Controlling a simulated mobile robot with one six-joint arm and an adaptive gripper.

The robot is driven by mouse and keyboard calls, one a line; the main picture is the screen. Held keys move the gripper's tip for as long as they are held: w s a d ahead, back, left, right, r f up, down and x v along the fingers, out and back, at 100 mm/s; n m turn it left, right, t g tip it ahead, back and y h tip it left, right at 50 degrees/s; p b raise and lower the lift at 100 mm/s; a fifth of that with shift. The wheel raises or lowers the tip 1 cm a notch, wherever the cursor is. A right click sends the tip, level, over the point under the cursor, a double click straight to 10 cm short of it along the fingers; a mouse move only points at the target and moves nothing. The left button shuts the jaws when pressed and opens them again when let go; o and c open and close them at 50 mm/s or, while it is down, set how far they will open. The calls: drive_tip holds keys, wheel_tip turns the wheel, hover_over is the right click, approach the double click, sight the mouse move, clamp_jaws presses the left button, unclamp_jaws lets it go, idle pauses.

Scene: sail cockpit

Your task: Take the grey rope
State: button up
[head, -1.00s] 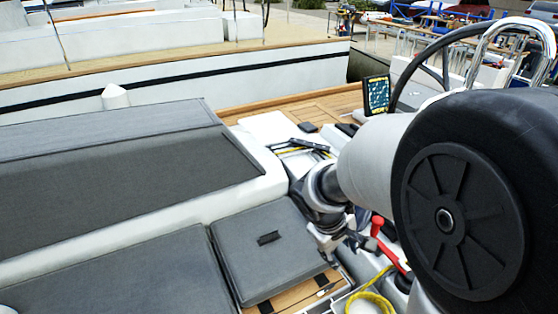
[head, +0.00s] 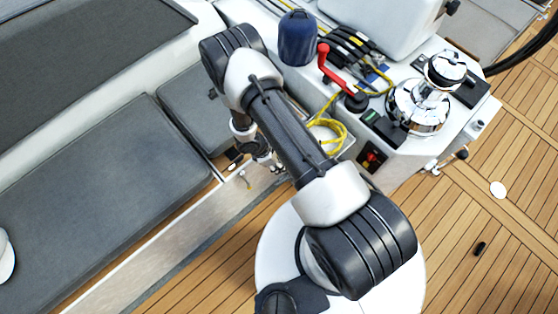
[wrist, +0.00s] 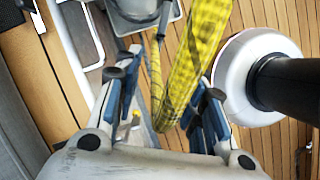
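I cannot make out a grey rope in either view now. A yellow rope (head: 327,133) lies coiled in a pale bin beside the red-handled lever in the head view. In the wrist view a yellow rope (wrist: 192,70) runs large between and beyond my fingers, with a thinner yellow strand beside it. My gripper (wrist: 164,80) has its fingers spread apart and does not appear closed on anything. In the head view my gripper (head: 262,160) is small and partly hidden by my arm, left of the yellow coil. Whether the rope touches a finger I cannot tell.
A red-handled lever (head: 333,68), a blue cover (head: 298,38) and a chrome winch (head: 420,105) stand on the white console. Grey cushions (head: 110,180) lie at the left. Open teak deck (head: 470,235) is at the right.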

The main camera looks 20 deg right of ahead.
drive_tip(key=b+x, duration=0.5)
drive_tip(key=x, duration=1.2)
drive_tip(key=shift+f, duration=0.2)
clamp_jaws()
drive_tip(key=shift+r, duration=0.1)
drive_tip(key=shift+r+p, duration=1.2)
drive_tip(key=shift+r, duration=0.3)
drive_tip(key=shift+r+p, duration=1.25)
drive_tip(key=shift+r, duration=0.25)
